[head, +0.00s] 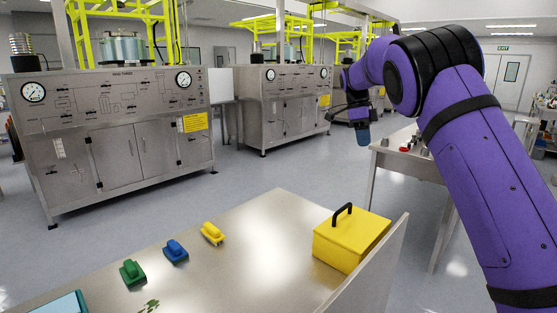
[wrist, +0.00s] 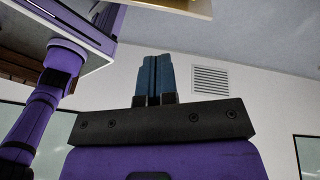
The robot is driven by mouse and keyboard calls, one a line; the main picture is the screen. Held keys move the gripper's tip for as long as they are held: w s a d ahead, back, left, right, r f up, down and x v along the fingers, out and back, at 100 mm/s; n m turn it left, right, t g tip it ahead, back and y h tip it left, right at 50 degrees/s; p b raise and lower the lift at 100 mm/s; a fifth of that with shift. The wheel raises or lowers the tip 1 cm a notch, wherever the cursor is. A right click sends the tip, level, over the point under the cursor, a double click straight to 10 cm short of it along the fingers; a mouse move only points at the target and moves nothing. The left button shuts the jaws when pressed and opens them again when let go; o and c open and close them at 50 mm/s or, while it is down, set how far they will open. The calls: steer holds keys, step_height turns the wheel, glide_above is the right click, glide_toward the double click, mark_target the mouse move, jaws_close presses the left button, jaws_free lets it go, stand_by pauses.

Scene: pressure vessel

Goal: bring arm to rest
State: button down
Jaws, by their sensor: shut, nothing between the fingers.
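My purple arm rises at the right of the head view and bends over toward the middle. My gripper (head: 362,132) hangs from its end in the air, beyond and above the steel table. In the wrist view my gripper (wrist: 154,80) has its two blue-grey fingers side by side, shut, with nothing between them. The wrist view looks up past the fingers to a wall and the ceiling.
A steel table (head: 262,240) in front bears a green block (head: 132,273), a blue block (head: 176,251), a yellow block (head: 212,233) and a yellow box (head: 350,240) with a black handle. Steel cabinets with gauges (head: 120,140) stand behind. Open floor lies between.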

steer(key=s+d+r+n+t+y, duration=0.1)
steer(key=s+d+r+n+t, duration=0.15)
steer(key=s+r+n, duration=0.65)
steer(key=s+d+r+n+t+y, duration=0.1)
steer(key=s+d+r+n+y, duration=0.15)
steer(key=s, duration=1.15)
steer(key=s+f+n+t, duration=0.2)
steer(key=s+f+n, duration=0.2)
steer(key=s, duration=0.8)
steer(key=s+a+f+n+t+h, duration=0.1)
steer(key=s+f+n, duration=0.3)
steer(key=s, duration=0.9)
steer(key=shift+s+a+f+n+t, duration=0.2)
steer(key=shift+n+t, duration=0.55)
steer(key=shift+n, duration=1.1)
steer(key=shift+h, duration=0.25)
